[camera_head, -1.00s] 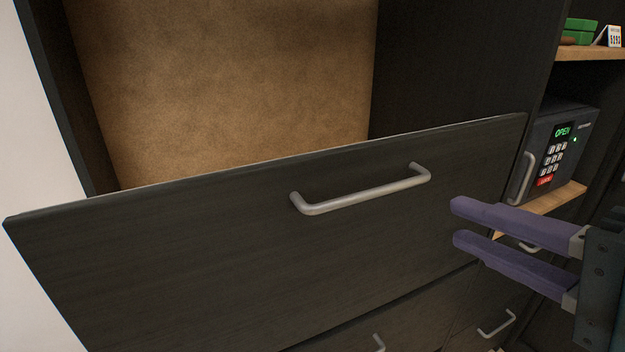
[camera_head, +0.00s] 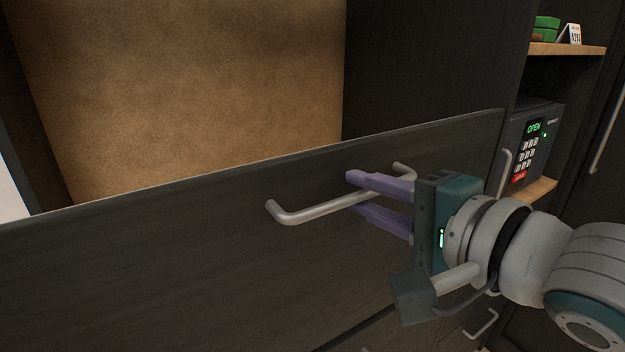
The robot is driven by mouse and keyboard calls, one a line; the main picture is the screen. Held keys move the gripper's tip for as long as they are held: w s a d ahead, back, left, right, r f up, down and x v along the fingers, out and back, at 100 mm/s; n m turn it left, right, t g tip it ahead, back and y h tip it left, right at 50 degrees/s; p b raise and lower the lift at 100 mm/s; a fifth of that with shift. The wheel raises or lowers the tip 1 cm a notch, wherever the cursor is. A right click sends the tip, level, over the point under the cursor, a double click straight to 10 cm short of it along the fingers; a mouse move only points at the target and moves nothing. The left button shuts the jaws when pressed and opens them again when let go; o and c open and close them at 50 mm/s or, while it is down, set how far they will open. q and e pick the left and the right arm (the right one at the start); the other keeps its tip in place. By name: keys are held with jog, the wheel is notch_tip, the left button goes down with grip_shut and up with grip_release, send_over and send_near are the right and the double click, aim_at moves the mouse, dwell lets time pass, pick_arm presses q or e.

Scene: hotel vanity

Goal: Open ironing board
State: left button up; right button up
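A wide dark wood-grain drawer front (camera_head: 200,270) spans the lower view, with a recess open above and behind its top edge. A grey metal bar handle (camera_head: 320,210) is fixed to it. My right gripper (camera_head: 352,192) reaches in from the right at this handle. Its two purple fingers are apart, the upper one crossing over the bar and the lower one beneath or behind it. I cannot tell whether they touch the bar. No ironing board surface can be made out. My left gripper is not in view.
A black safe (camera_head: 530,148) reading OPEN sits on a wooden shelf at the right. A green box (camera_head: 545,28) and a small card (camera_head: 573,34) stand on the shelf above. Another drawer handle (camera_head: 482,325) shows lower right. A brown back panel (camera_head: 190,80) lines the recess.

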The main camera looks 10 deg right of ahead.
jog(key=shift+w+a, duration=0.1)
jog(key=shift+w, duration=0.05)
grip_shut()
jog(key=shift+f, duration=0.1)
dwell(1.4)
